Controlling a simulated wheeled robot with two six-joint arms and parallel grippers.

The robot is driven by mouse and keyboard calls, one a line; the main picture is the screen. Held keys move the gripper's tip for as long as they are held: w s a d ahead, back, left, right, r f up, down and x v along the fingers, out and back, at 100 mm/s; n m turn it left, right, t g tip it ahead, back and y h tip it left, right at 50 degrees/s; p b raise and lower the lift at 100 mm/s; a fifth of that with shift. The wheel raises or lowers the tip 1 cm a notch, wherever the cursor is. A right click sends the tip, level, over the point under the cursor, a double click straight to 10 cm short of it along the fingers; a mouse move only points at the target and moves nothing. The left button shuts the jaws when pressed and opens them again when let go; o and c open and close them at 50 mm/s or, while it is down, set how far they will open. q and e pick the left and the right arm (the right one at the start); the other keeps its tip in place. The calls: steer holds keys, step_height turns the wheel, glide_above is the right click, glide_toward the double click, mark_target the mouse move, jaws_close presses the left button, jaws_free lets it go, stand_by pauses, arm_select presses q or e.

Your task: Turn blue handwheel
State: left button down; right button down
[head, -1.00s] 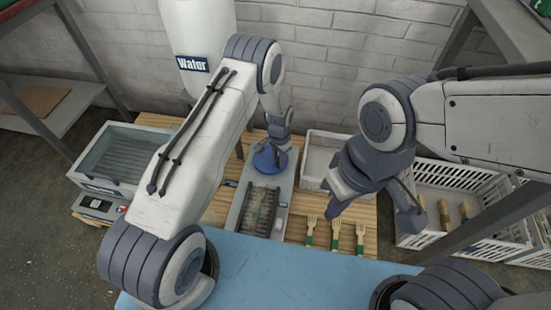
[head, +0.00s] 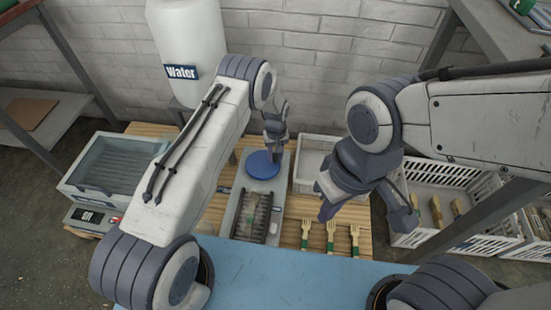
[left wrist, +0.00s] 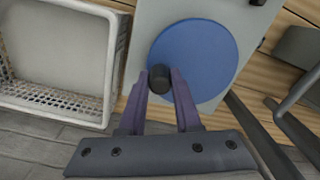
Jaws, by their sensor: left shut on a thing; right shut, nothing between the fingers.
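The blue handwheel (head: 262,164) is a flat blue disc on the far end of a grey press (head: 240,208). It also shows in the left wrist view (left wrist: 205,55), with a short dark knob (left wrist: 160,80) near its rim. My left gripper (head: 276,142) is over the far right part of the wheel. In the left wrist view its purple fingers (left wrist: 161,76) are shut on the knob. My right gripper (head: 327,210) is shut and empty, raised to the right of the press; its fingertips are small and hard to make out.
Several wooden forks (head: 331,235) lie right of the press. A white basket (head: 308,170) stands behind them, and white crates (head: 440,187) stand further right. A grey bin (head: 112,172) is at left, and a white water tank (head: 190,45) is behind.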

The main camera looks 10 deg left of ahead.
arm_select(q)
steer(key=n, duration=0.1)
steer(key=w+n, duration=0.1)
steer(key=n, duration=0.1)
steer(key=w+n, duration=0.1)
steer(key=shift+a+n+b, duration=0.3)
steer(key=shift+a, duration=0.1)
steer(key=shift+w+a+n+b, duration=0.1)
steer(key=shift+w+a+n, duration=0.15)
steer(key=shift+n, duration=0.55)
steer(key=shift+w+a+n+b, duration=0.1)
steer(key=shift+a+n, duration=0.15)
steer(key=shift+n, duration=0.55)
steer(key=shift+w+a+n+b, duration=0.1)
steer(key=shift+w+a+n, duration=0.15)
steer(key=shift+n, duration=0.55)
steer(key=c, duration=0.6)
jaws_free()
step_height(320, 180, up, 10)
steer(key=p, duration=0.4)
steer(key=shift+r, duration=0.25)
